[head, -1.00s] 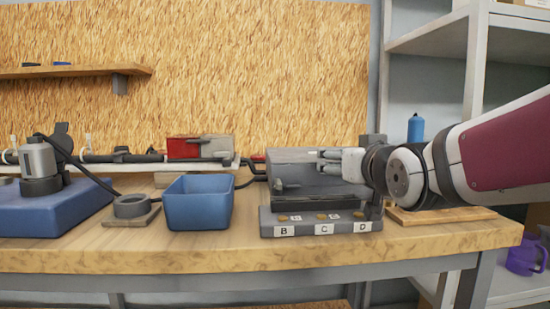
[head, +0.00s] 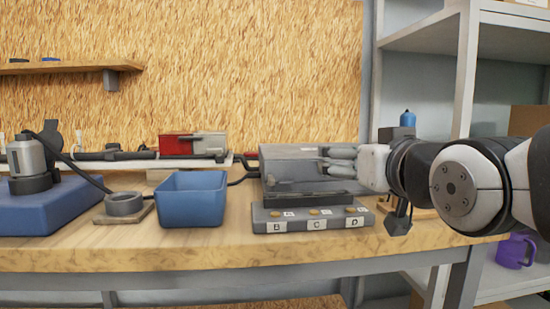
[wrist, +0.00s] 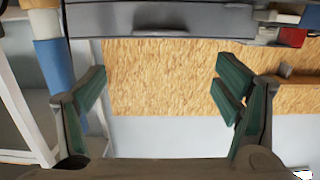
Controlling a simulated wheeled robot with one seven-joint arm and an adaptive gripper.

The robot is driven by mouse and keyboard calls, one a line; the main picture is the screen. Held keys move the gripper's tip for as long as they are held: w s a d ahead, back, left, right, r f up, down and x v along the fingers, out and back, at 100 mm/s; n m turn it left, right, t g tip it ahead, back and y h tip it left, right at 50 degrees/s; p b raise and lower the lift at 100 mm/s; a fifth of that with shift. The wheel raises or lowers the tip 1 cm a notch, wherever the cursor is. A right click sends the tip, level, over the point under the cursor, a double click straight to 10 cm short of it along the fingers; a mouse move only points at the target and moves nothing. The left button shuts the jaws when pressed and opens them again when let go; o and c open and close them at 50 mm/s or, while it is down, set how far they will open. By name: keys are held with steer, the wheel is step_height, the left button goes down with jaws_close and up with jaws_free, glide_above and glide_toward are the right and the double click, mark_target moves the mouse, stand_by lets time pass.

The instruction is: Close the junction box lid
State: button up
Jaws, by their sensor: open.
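The grey junction box (head: 262,219) stands on the workbench, right of centre in the head view. Its front strip carries the letters B, C and D and several small brass-coloured spots. Its grey lid (head: 285,171) is raised behind the strip and tilted back. My gripper (head: 326,162) reaches in from the right in front of the lid and hides its right part. I cannot tell if they touch. In the wrist view, which looks upside down, my gripper (wrist: 163,88) has its fingers wide apart with nothing between them. A grey panel edge (wrist: 200,20) with a dark notch crosses the top.
A blue bin (head: 192,205) stands left of the box, with a ring on a small board (head: 125,205) beyond it. A red and grey block (head: 190,146) sits behind. A blue bottle (head: 407,119) and shelving (head: 455,60) are at right. Bare bench lies before the box.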

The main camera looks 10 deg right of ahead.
mark_target(368, 238)
steer(key=shift+s+r, duration=0.15)
steer(key=shift+s, duration=1.65)
steer(key=s+f+g, duration=0.1)
steer(key=f, duration=0.2)
steer(key=s+f+g, duration=0.1)
steer(key=f+g, duration=0.1)
steer(key=f, duration=0.1)
steer(key=s+f+g, duration=0.1)
steer(key=s+f, duration=0.1)
steer(key=f, duration=0.2)
steer(key=shift+s+g, duration=0.1)
steer(key=shift+g, duration=0.3)
steer(key=s+f+g, duration=0.6)
steer(key=s+f, duration=0.1)
steer(key=s, duration=0.4)
steer(key=s+f+g, duration=0.5)
steer(key=s+f, duration=0.1)
steer(key=s, duration=0.5)
step_height(368, 238, up, 37)
steer(key=t+p, duration=0.3)
steer(key=p, duration=3.2)
steer(key=shift+s, duration=0.15)
steer(key=shift+d+f, duration=0.1)
